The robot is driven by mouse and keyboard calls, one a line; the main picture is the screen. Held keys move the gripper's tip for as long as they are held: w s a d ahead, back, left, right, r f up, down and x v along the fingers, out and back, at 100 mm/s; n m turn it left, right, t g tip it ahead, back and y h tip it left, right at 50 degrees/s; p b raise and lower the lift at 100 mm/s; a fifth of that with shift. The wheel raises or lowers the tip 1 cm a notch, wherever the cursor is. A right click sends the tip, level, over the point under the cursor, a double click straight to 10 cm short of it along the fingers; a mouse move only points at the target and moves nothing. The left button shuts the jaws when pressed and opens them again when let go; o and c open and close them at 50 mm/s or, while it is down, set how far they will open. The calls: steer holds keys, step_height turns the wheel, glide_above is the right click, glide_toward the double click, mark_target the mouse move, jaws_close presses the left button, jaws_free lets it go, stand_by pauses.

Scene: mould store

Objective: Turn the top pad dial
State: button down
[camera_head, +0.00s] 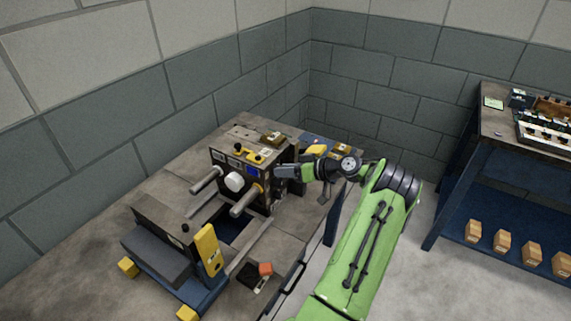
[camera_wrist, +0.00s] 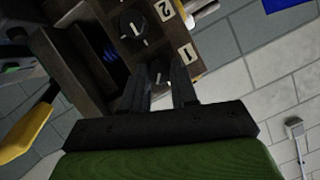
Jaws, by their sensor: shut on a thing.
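The mould unit (camera_head: 228,172) stands on the bench, with a dark upright block, a white round knob (camera_head: 234,183) and a small blue screen (camera_head: 253,172). My gripper (camera_head: 281,172) is at the right side of this block. In the wrist view my gripper (camera_wrist: 160,76) has its fingers shut on a dial at the panel, beside a label marked 1 (camera_wrist: 187,53). The fingers hide most of this held dial. A second black dial with a white pointer mark (camera_wrist: 133,27) is free, just beyond the fingertips, near a label marked 2 (camera_wrist: 165,10).
A blue shelf table (camera_head: 500,160) is at the right. Block walls close off the back.

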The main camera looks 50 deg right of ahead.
steer(key=m+y, duration=0.1)
steer(key=m, duration=0.1)
steer(key=m+y, duration=0.1)
steer(key=m, duration=0.1)
steer(key=m+t+y, duration=0.1)
steer(key=m+y, duration=0.1)
steer(key=shift+d+f+m+b, duration=0.25)
steer(key=shift+f+m+b, duration=0.05)
steer(key=shift+m+b, duration=0.1)
stand_by(0.4)
steer(key=c, duration=0.9)
jaws_free()
steer(key=v, duration=1.5)
steer(key=shift+s+d+f+b, duration=0.1)
steer(key=shift+s+d+b, duration=0.05)
steer(key=shift+s+b, duration=0.25)
